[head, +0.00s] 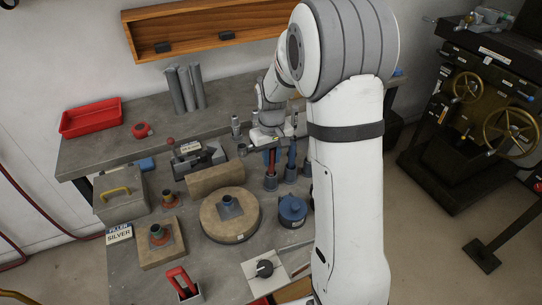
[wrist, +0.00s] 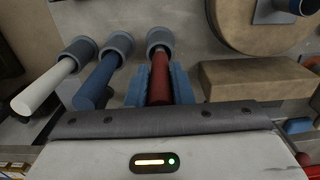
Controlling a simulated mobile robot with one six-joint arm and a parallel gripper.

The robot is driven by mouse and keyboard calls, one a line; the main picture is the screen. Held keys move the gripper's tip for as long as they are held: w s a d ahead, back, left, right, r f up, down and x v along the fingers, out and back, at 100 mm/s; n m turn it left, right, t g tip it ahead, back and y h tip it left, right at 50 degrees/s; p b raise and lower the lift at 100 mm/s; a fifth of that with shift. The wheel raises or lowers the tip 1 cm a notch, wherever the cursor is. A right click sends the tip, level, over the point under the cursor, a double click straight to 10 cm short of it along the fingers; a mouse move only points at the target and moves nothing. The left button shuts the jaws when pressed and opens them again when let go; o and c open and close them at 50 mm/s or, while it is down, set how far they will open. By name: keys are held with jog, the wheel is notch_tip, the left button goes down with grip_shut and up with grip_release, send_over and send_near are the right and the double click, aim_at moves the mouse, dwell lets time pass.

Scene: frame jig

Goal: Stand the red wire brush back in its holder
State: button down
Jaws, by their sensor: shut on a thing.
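The red wire brush (wrist: 160,82) shows its red handle in the wrist view, with its far end at the mouth of a grey-blue cup holder (wrist: 160,38). My gripper (wrist: 157,88) is shut on the handle, a blue finger on each side. In the head view the red brush (head: 271,160) looks roughly upright over its cup (head: 270,183), below my gripper (head: 268,138). Its lower end is hidden by the cup; how deep it sits I cannot tell.
A blue handle (wrist: 97,80) and a white handle (wrist: 48,86) stand in neighbouring cups, close beside the red one. A tan block (wrist: 255,80) lies to the right in the wrist view. A round wooden disc (head: 230,215) and a blue pot (head: 292,211) stand nearby on the bench.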

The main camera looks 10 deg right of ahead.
jog(key=c, duration=1.2)
grip_release()
notch_tip(320, 180, up, 8)
jog(key=shift+f+b, duration=0.25)
jog(key=shift+b, duration=0.15)
jog(key=shift+r, duration=0.2)
jog(key=shift+s+r, duration=0.15)
jog(key=shift+s, duration=0.05)
jog(key=s+r+t, duration=0.1)
jog(key=s, duration=0.6)
jog(key=s+r+m+t, duration=0.1)
jog(key=s+r, duration=0.1)
jog(key=s, duration=0.6)
jog(key=s+r+m+t, duration=0.1)
jog(key=s, duration=0.7)
jog(key=shift+s+r, duration=0.2)
jog(key=shift+r, duration=0.2)
